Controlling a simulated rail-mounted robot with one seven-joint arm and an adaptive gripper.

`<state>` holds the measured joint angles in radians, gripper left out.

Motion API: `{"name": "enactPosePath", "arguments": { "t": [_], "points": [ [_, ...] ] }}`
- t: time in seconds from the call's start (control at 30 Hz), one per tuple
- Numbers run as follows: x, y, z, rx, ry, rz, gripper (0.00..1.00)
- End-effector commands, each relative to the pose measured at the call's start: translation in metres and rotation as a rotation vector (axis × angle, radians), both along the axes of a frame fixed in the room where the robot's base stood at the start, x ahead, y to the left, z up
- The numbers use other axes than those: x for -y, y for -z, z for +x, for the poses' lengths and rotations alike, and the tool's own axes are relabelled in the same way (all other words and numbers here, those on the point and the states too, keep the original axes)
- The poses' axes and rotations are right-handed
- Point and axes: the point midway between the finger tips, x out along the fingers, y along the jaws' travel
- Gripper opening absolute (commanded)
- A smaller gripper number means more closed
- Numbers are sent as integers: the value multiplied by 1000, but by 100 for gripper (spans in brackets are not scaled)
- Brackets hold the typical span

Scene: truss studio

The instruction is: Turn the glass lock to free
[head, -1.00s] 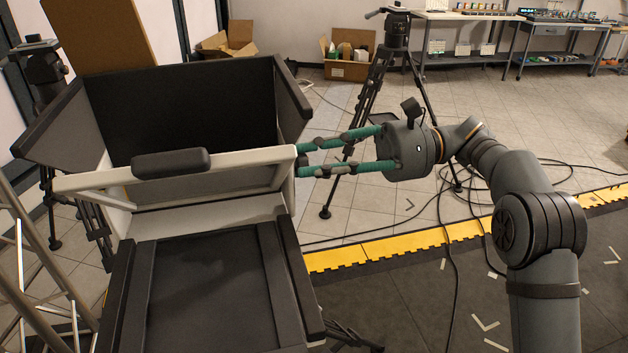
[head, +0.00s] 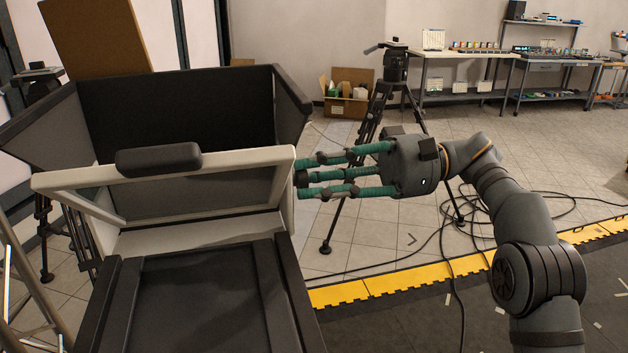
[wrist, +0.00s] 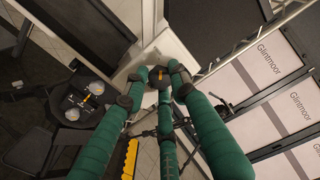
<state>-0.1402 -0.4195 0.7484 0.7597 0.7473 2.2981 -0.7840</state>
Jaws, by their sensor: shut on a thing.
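The teleprompter's pale glass frame (head: 245,201) sits tilted between the dark hood (head: 190,115) and the flat black panel (head: 205,300). The glass lock is a small dark round knob at the frame's right side; it shows in the wrist view (wrist: 160,77) with a small orange mark. My gripper (head: 303,178) comes in from the right, and its three green fingers are shut around the knob. It also shows in the wrist view (wrist: 158,84). The fingertips hide most of the knob in the head view, so its exact turn angle cannot be read.
A black tripod (head: 375,120) stands behind my gripper. Cables (head: 455,245) lie on the floor at the right, by a yellow edge strip (head: 400,278). A cardboard box (head: 347,98) and workbenches (head: 470,55) are at the back.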

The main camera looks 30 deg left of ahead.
Motion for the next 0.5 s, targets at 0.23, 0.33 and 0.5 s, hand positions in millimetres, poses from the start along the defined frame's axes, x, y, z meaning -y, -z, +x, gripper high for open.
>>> {"name": "enactPosePath", "arguments": {
  "t": [0.23,0.33,0.5],
  "points": [
    [0,-1,0,5,0,9,0],
    [0,-1,0,5,0,8,0],
    [0,-1,0,5,0,8,30]
  ]
}}
